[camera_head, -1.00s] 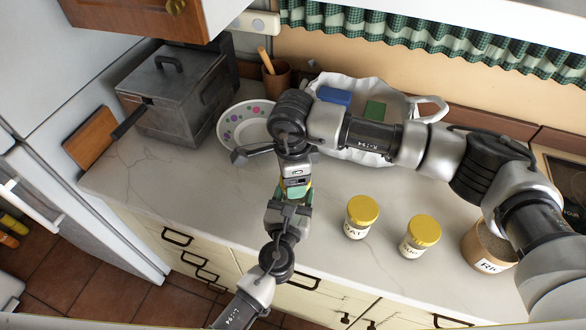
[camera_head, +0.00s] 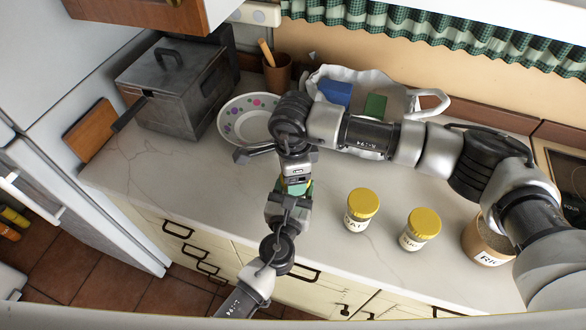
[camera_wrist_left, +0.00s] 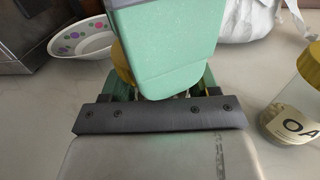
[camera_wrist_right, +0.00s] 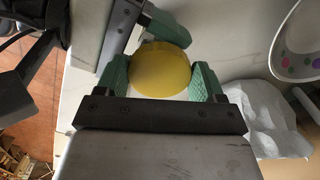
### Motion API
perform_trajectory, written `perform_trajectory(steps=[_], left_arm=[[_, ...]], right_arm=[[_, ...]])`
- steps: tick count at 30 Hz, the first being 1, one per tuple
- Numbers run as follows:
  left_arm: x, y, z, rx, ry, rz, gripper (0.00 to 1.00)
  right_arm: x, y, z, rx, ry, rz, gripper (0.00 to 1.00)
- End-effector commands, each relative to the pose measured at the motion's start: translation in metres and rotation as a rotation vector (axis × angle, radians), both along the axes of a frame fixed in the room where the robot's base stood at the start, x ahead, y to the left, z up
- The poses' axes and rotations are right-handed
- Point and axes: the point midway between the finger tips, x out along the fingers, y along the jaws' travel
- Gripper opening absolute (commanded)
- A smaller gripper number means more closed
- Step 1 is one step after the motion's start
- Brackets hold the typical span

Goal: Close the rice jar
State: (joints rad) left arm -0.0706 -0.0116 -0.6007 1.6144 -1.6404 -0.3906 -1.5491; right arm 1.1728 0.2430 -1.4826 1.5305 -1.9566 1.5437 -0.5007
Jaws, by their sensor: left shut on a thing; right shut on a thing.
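The rice jar (camera_head: 485,246), labelled "RI", stands on the counter at the right of the head view, partly behind my right arm. Its top shows no lid. A round yellow lid (camera_wrist_right: 160,70) is between the green fingertips of my right gripper (camera_wrist_right: 165,78), which is shut on it. My left gripper (camera_head: 294,194) meets the right one over the counter's front part and is shut on the same lid. In the left wrist view the lid (camera_wrist_left: 122,64) is mostly hidden behind a green finger of the right gripper.
The oat jar (camera_head: 361,211) and another jar (camera_head: 420,230), both with yellow lids, stand between the grippers and the rice jar. A white bag (camera_head: 398,104) with a blue and a green box, a dotted bowl (camera_head: 232,122) and a grey metal box (camera_head: 170,100) stand behind.

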Motion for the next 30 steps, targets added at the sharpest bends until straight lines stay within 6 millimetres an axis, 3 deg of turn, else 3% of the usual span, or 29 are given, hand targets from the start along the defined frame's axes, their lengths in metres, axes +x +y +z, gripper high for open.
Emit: perform_trajectory(steps=[14,30], left_arm=[[0.000,0.000,0.000,0.000,0.000,0.000,0.18],[-0.001,-0.002,0.002,0.000,-0.005,-0.003,0.17]], right_arm=[[0.000,0.000,-0.001,0.000,0.000,0.000,0.47],[0.000,-0.002,-0.017,-0.006,0.002,-0.004,0.47]])
